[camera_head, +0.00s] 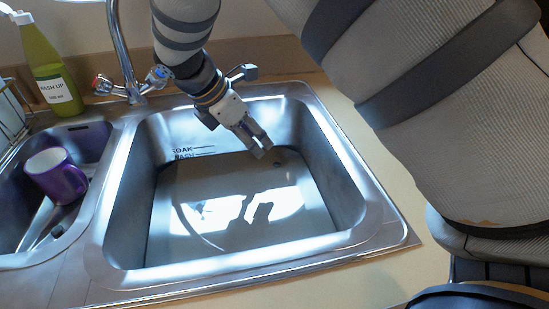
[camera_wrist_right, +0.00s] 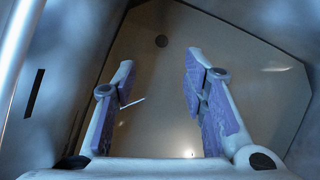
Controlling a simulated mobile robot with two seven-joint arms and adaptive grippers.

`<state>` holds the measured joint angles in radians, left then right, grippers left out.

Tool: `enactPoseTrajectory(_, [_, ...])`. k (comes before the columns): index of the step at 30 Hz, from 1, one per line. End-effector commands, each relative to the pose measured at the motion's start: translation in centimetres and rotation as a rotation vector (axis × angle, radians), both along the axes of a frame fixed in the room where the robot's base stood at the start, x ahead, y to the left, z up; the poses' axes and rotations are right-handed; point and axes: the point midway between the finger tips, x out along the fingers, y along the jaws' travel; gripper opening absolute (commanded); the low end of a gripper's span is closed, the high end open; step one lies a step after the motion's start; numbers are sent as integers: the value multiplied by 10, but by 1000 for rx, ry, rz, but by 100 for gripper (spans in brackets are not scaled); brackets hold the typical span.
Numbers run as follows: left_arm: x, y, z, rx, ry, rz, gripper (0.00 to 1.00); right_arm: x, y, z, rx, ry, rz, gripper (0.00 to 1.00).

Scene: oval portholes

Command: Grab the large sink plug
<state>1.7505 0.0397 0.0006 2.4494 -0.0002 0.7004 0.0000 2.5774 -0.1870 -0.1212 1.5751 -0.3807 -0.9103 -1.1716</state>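A small dark round thing (camera_head: 277,163) shows on the floor of the large sink basin (camera_head: 130,215), towards the back right. In the right wrist view it is a dark disc (camera_wrist_right: 161,41), beyond the fingertips. I cannot tell whether it is the large sink plug or the drain. My right gripper (camera_head: 262,150) reaches down into the basin from the back, just left of the dark thing in the head view. In the wrist view my right gripper (camera_wrist_right: 158,65) is open, with nothing held between its fingers. My left gripper is not in view.
The small left basin (camera_head: 90,142) holds a purple mug (camera_head: 58,176) and a small dark piece (camera_head: 57,230). A tap (camera_head: 125,50) and a green bottle (camera_head: 48,70) stand behind. The large basin's floor mirrors bright light, perhaps through water. Steep walls surround the gripper.

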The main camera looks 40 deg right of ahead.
Motion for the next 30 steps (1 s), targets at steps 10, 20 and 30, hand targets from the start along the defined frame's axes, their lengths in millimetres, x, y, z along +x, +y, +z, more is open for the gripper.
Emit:
enactPoseTrajectory(10, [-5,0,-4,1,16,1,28,-4,-32,-57,2,6,-2,40])
enactPoseTrajectory(20, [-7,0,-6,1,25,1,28,-2,-59,-97,0,3,-1,40])
enactPoseTrajectory(30, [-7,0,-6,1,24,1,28,-2,-59,-97,1,1,0,6])
